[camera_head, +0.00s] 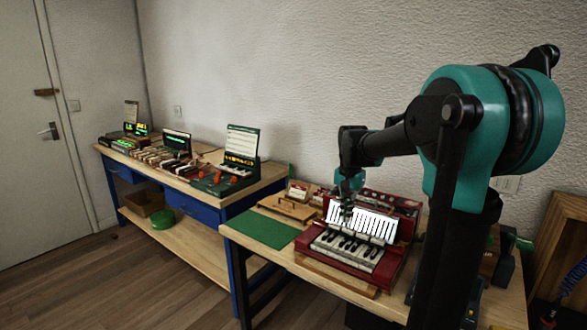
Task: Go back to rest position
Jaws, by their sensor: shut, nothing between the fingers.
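My gripper (347,208) hangs at the end of my teal and black arm, pointing down over a red keyboard unit (383,271). It is shut and small in the picture, with nothing visible in its fingers. It overlaps the left part of a bright white sheet with dark marks (370,225) that stands behind the keys. The unit has black and white keys (350,247) and rests on a wooden board (335,279). I cannot tell whether the fingertips touch anything.
A green mat (256,230) lies left of the keyboard, with a wooden tray (289,207) behind it. A second workbench with blue drawers (194,208) holds several devices, including a green one (225,185). A wooden shelf (562,245) stands at right. Floor (90,285) is clear at left.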

